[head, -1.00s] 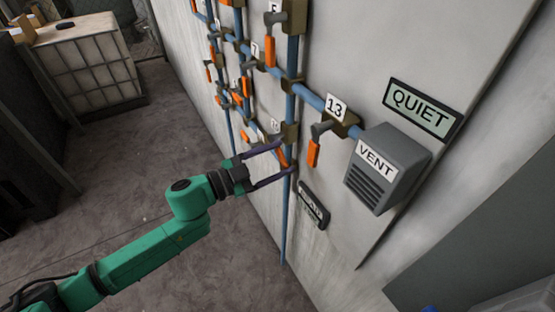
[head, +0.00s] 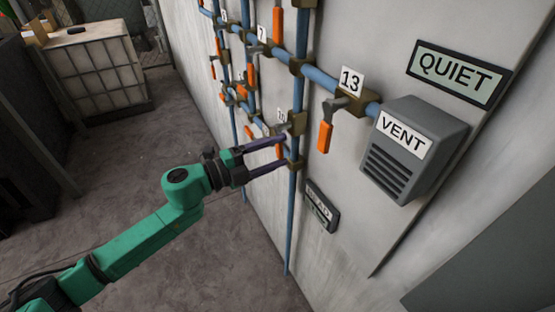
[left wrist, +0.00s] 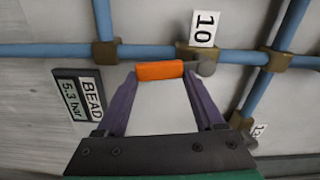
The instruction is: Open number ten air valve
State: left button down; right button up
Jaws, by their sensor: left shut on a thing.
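The number ten label (left wrist: 203,29) is at the top of the left wrist view, beside a brass fitting on a blue pipe. The valve's orange handle (left wrist: 158,71) lies along that pipe, with its grey pivot (left wrist: 206,68) at the right end. My left gripper (left wrist: 162,82) is shut on this handle, one purple finger near each end. In the head view my left gripper (head: 287,149) reaches the wall, and the handle (head: 279,152) hangs downward, partly hidden by the fingers. My right gripper is not in view.
Valve 13 (head: 326,134) hangs to the right, near the grey vent box (head: 415,150). Several more orange-handled valves are up and left. A BEAD gauge panel (head: 322,206) is below right.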

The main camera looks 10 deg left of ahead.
pick_arm(q)
jog(key=shift+w+a+f+m+b, duration=0.1)
jog(key=shift+w+m+b, duration=0.1)
jog(key=shift+m, duration=0.2)
jog(key=shift+w+a+f+m+b, duration=0.1)
jog(key=shift+m+b, duration=0.1)
jog(key=shift+m, duration=0.2)
grip_release()
jog(key=shift+s+a, duration=0.2)
jog(key=shift+a, duration=0.1)
jog(key=b+v, duration=0.3)
jog(key=v, duration=1.1)
jog(key=shift+r, duration=0.1)
